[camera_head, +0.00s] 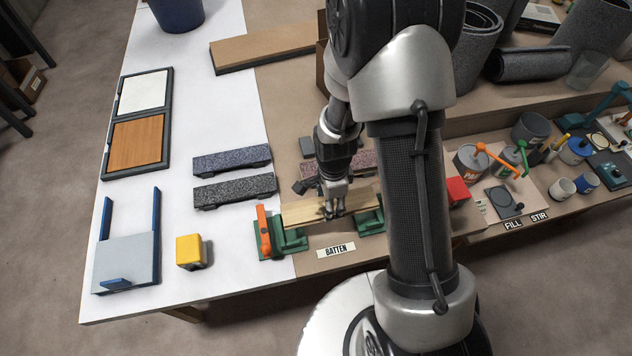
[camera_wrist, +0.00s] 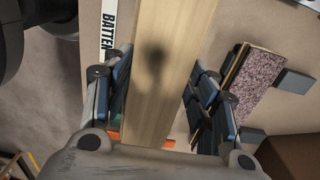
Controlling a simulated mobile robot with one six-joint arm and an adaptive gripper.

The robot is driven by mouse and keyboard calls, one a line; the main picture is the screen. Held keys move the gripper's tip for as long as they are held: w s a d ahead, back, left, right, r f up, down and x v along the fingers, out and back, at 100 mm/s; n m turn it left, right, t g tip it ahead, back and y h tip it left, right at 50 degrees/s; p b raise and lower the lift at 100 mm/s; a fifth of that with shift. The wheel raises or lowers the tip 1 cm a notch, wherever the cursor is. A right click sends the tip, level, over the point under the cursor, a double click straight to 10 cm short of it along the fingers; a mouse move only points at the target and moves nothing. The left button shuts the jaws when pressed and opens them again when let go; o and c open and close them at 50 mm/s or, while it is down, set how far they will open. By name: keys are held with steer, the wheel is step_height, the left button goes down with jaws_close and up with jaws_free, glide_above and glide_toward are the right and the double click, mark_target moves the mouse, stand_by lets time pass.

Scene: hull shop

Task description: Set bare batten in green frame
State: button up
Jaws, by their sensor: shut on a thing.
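The bare batten (camera_head: 300,212), a pale plain wooden strip, lies crosswise between the two ends of the green frame (camera_head: 290,240). My gripper (camera_head: 335,210) is shut on the batten near its middle, from above. In the wrist view the batten (camera_wrist: 160,60) runs lengthwise between the two fingers. The green frame has an orange lever (camera_head: 264,232) at its left end; the right end is partly hidden by my arm. I cannot tell whether the batten touches the frame's seats.
A BATTEN label (camera_head: 335,250) lies in front of the frame. A yellow block (camera_head: 191,251) and blue-armed grey fixture (camera_head: 127,262) stand to the left. Two dark speckled battens (camera_head: 235,190) lie behind, left. A pinkish speckled batten (camera_wrist: 252,82) lies beyond my gripper. A red block (camera_head: 457,191) stands right.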

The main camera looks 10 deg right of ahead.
steer(key=shift+s+a+f, duration=0.1)
steer(key=shift+s+f, duration=0.2)
steer(key=shift+s, duration=0.15)
steer(key=shift+f+b, duration=1.75)
steer(key=shift+f, duration=0.3)
steer(key=shift+f+b, duration=0.3)
steer(key=shift+b, duration=0.05)
steer(key=shift+f+b, duration=0.3)
steer(key=shift+f, duration=0.1)
steer(key=shift+f+b, duration=0.45)
steer(key=shift+f, duration=0.1)
stand_by(0.4)
steer(key=o, duration=1.2)
